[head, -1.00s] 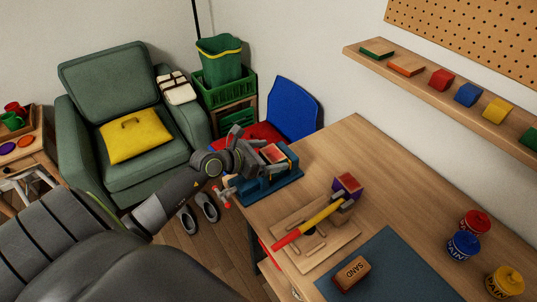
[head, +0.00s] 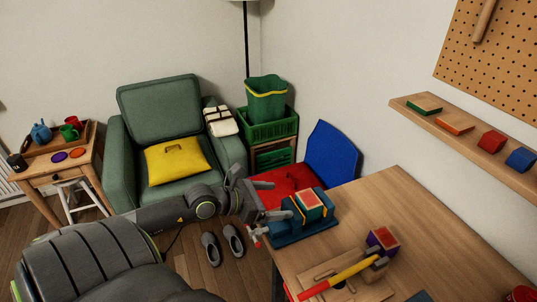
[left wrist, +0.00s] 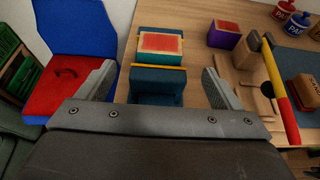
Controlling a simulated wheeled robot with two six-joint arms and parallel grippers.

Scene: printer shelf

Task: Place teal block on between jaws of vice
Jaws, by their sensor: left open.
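The teal block (head: 310,199), with an orange-red top, stands upright in the blue vice (head: 292,232), between its yellow-edged jaws. In the left wrist view the block (left wrist: 161,45) sits between the vice's two blue jaw parts (left wrist: 157,85), its top showing above them. My left gripper (head: 260,194) is at the left of the vice, apart from the block. In the left wrist view its two fingers (left wrist: 158,84) are spread wide with nothing between them. How tightly the jaws touch the block cannot be told. My right gripper does not show.
A purple block (head: 382,239) and a hammer (head: 338,278) with a red-yellow handle lie right of the vice on the wooden bench (head: 395,195). A blue-backed red chair (head: 333,158) stands behind the vice. A shelf with coloured blocks is on the wall.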

